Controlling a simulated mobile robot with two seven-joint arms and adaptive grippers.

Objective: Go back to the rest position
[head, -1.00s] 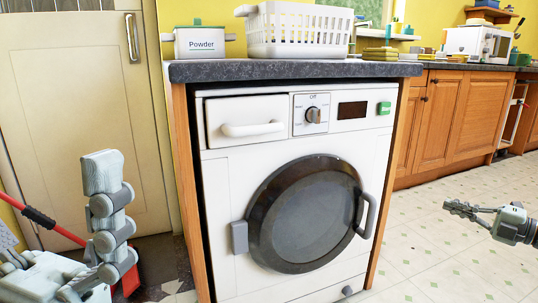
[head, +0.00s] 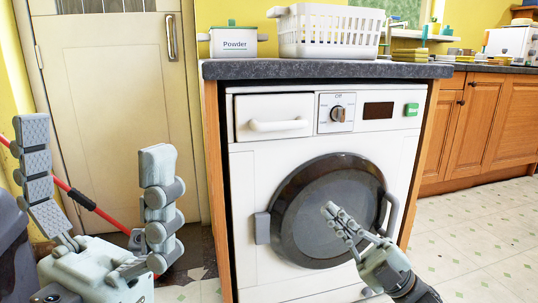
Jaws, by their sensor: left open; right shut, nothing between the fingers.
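My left gripper (head: 98,180) is open and empty at the lower left, its two segmented fingers upright and wide apart. It is in front of the cream door and left of the washing machine. My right gripper (head: 334,212) is shut and empty. It points up and left in front of the washing machine's round door (head: 312,190) and hides part of it. Whether it touches the machine I cannot tell. The washing machine (head: 250,180) has its round door and its drawer (head: 272,125) closed.
A dark countertop (head: 330,70) over the machine carries a white powder box (head: 233,43) and a white basket (head: 330,35). A cream door (head: 115,100) and a red pole (head: 80,197) are at the left. Wooden cabinets (head: 490,120) stand at the right, with open tiled floor (head: 475,235) before them.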

